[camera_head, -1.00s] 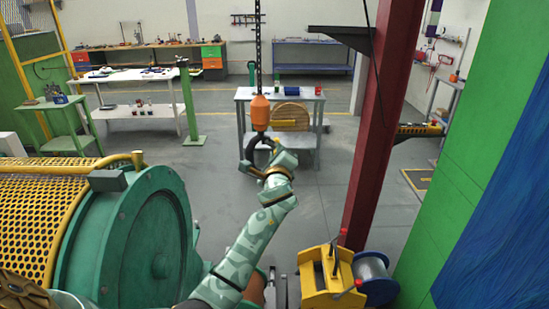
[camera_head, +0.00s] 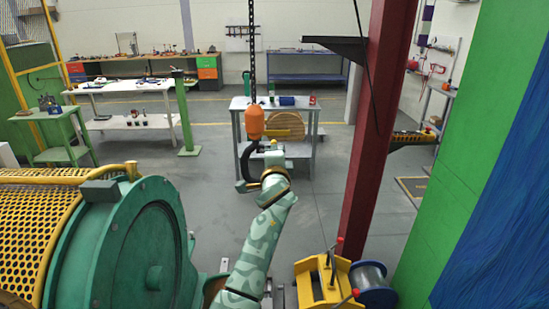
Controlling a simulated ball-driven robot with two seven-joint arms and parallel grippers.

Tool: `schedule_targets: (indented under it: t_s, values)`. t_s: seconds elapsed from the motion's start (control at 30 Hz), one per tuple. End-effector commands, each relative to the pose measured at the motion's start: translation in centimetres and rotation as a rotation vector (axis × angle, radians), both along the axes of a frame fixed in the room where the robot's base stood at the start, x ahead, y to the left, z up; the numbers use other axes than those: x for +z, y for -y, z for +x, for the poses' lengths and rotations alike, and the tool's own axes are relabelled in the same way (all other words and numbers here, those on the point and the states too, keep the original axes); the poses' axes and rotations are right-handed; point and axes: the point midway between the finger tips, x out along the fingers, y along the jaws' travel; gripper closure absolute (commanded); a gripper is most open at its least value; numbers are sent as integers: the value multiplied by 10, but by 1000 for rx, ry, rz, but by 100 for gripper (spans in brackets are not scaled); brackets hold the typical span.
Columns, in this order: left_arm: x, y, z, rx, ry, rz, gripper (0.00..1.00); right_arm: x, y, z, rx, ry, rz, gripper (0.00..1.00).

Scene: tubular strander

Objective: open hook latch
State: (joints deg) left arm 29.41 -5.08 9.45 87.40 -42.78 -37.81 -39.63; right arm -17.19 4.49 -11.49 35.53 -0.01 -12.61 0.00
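An orange hook block (camera_head: 254,122) hangs on a dark chain (camera_head: 253,50) near the middle of the view. A black hook (camera_head: 245,160) hangs below it. My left arm reaches up from the bottom. Its gripper (camera_head: 262,166) is at the hook's right side and overlaps it in the picture. The fingers are small and partly lost against the dark hook, so I cannot tell whether they touch it or are open or shut. The latch is too small and covered to make out. My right gripper is not in view.
A green drum machine with a yellow mesh guard (camera_head: 30,235) stands at the left. A red column (camera_head: 378,130) and a yellow winch (camera_head: 322,282) stand at the right. A grey table (camera_head: 308,104) is behind the hook. Open floor lies around the hook.

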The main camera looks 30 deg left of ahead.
Motion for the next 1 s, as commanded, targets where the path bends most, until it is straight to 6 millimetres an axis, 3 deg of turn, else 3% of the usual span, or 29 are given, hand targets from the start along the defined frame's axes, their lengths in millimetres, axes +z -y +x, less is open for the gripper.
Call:
schedule_targets:
  t_s: [0.53,0.57,0.6,1.0]
  values:
    - [0,0,0,0,11,-22,100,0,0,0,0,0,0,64]
    - [0,0,0,0,11,-22,76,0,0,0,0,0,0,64]
    - [0,0,0,0,11,-22,65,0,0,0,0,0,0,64]
    - [1,-2,0,-1,11,-20,62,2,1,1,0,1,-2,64]
